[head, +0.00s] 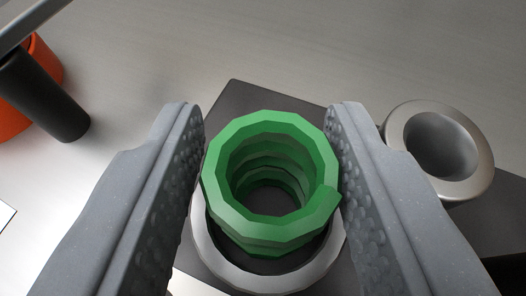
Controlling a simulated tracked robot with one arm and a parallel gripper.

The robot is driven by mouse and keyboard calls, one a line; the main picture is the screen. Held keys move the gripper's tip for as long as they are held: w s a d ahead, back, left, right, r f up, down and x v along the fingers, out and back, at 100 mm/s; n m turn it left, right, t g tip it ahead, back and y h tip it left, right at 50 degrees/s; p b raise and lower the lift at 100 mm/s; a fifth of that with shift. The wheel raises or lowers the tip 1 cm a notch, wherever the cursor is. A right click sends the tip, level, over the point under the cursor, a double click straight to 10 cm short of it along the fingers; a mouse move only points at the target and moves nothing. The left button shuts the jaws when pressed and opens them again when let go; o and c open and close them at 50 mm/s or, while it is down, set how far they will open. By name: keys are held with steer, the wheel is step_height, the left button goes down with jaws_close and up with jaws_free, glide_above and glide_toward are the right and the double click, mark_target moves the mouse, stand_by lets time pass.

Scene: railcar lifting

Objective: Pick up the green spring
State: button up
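The green spring (258,128) stands upright in the lower middle of the head view, and I look down into its coils. Its lower end sits at or inside a pale grey metal ring (215,263); how deep it goes is hidden. My gripper (265,112) has its two grey, studded fingers on either side of the spring. The left finger is very close to the spring's left side, and the right finger is close to its right side. I cannot tell whether either finger touches it. The fingers are about a spring's width apart.
A dark plate (232,95) lies beneath the spring. A thick metal ring (475,172) lies to the right, close outside the right finger. A black cylinder (45,95) and an orange round part (45,62) are at the upper left. The grey surface (280,45) beyond is clear.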

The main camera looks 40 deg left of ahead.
steer(key=c, duration=0.7)
steer(key=shift+r, duration=0.1)
steer(key=shift+r, duration=0.1)
